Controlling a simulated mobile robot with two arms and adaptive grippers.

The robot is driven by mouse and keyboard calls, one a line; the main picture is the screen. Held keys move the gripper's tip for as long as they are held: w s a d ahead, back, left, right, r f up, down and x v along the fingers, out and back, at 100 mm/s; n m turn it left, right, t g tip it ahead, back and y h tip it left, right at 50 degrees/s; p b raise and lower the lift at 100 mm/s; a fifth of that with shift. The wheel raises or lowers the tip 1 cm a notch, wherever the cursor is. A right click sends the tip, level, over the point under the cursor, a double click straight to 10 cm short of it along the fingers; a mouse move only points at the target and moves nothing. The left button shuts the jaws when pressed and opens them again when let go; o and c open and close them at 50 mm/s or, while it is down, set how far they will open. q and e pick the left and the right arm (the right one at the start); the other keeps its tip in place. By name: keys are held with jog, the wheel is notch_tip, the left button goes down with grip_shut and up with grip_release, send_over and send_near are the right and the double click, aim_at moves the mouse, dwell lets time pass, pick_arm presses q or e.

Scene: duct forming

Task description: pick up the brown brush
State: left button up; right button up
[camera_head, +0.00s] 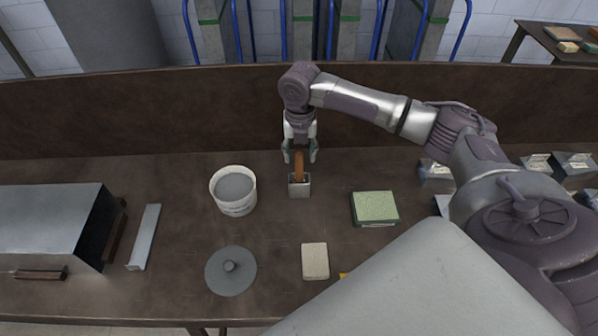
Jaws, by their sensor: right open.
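The brown brush (299,166) stands upright with its brown handle pointing up out of a small grey metal holder (299,189) in the middle of the table. My right gripper (299,157) points down from above with its fingers apart, one on each side of the handle's upper part. Whether the fingers touch the handle cannot be told. The brush's lower end is hidden in the holder. My left gripper is not in view.
A white bucket of grey material (233,191) stands left of the holder. A grey round lid (231,270), a beige block (315,261) and a green pad (374,208) lie nearby. A metal duct (50,228) and a strip (145,237) are at left. A raised back panel (180,110) runs behind.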

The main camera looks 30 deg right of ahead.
aim_at(299, 174)
notch_tip(299, 174, down, 2)
jog(key=shift+f, duration=0.1)
jog(key=shift+w+f, duration=0.1)
jog(key=shift+f, duration=0.3)
jog(key=shift+c, duration=0.5)
grip_shut()
jog(key=shift+r, duration=0.1)
